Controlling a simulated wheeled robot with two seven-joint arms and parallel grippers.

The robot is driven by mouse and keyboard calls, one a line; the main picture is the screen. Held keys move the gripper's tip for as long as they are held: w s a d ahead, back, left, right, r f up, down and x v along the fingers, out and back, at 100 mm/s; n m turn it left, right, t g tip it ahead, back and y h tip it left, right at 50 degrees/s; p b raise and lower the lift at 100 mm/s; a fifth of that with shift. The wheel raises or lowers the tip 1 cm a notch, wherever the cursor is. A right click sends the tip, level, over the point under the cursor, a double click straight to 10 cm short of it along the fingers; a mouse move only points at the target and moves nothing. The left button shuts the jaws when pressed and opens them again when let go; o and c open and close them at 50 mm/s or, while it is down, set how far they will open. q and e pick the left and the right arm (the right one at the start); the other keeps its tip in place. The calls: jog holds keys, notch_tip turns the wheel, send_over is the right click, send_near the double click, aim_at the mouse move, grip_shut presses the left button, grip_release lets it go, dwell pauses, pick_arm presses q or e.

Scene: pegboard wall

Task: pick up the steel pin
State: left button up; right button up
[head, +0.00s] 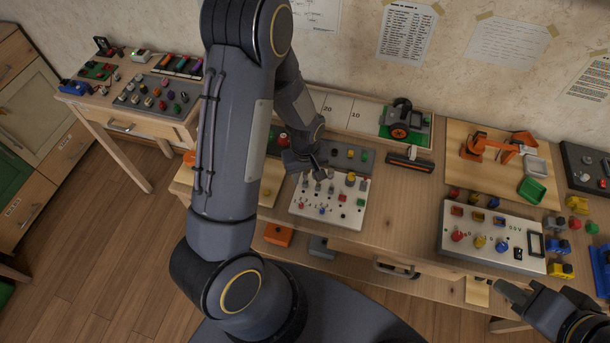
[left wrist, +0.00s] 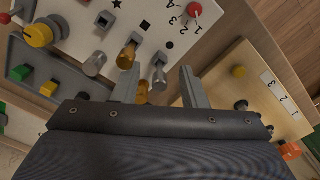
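The white pegboard (head: 298,209) lies on the bench with several pegs and knobs in it; it also fills the upper left of the left wrist view (left wrist: 205,45). Grey metal pins stand there, one a steel-coloured pin (left wrist: 160,68) just ahead of the gap between my left fingers, another (left wrist: 95,63) outside the left finger. I cannot tell for certain which is the steel pin. Brass-coloured pegs (left wrist: 128,54) stand between them. My left gripper (left wrist: 160,88) is open, holding nothing visible; in the head view (head: 305,170) it is over the board's back edge. My right gripper (head: 518,291) is at lower right, its opening unclear.
A control panel (head: 482,252) with coloured knobs stands to the right. Behind are an orange robot-arm model (head: 485,147), a green tray (head: 532,190) and a dark bar (head: 410,162). A wooden board with numbers (left wrist: 235,85) lies beside the pegboard.

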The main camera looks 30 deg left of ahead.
pick_arm(q)
jog(key=shift+c, duration=0.5)
grip_shut()
